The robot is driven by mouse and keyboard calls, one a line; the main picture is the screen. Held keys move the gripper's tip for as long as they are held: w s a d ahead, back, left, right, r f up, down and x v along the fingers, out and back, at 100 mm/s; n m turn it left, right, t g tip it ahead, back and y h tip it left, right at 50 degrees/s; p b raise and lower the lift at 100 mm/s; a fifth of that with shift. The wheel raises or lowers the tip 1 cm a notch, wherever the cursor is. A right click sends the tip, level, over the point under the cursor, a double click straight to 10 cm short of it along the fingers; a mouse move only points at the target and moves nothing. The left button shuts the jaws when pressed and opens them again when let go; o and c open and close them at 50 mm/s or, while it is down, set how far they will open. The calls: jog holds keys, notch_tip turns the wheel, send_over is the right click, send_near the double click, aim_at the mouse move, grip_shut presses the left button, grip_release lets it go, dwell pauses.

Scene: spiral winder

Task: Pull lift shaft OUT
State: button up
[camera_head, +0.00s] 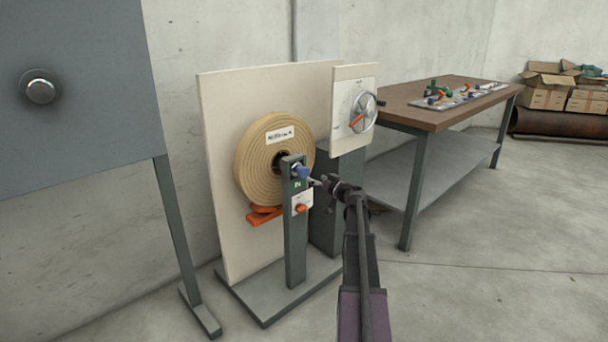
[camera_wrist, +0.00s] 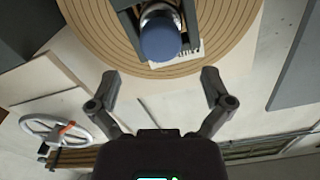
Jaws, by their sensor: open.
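The lift shaft shows a blue rounded knob (camera_head: 301,172) at the top of a dark green post (camera_head: 296,235), in front of a large tan spiral roll (camera_head: 262,165). In the wrist view the blue knob (camera_wrist: 160,38) is at the top centre, beyond my fingertips, with a grey metal collar behind it. My gripper (camera_head: 318,182) is just right of the knob in the head view. In the wrist view my gripper (camera_wrist: 158,82) has its two fingers spread wide, with nothing between them. I cannot tell the exact gap to the knob.
A red-orange knob (camera_head: 301,209) sits on a white plate lower on the post. A handwheel (camera_head: 362,112) is on a panel to the right. A workbench (camera_head: 440,105) stands behind right, and a grey panel (camera_head: 75,80) on legs at left. Floor at right is clear.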

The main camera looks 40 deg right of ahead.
aim_at(306, 174)
jog(key=w, duration=0.6)
jog(key=shift+w+a, duration=0.25)
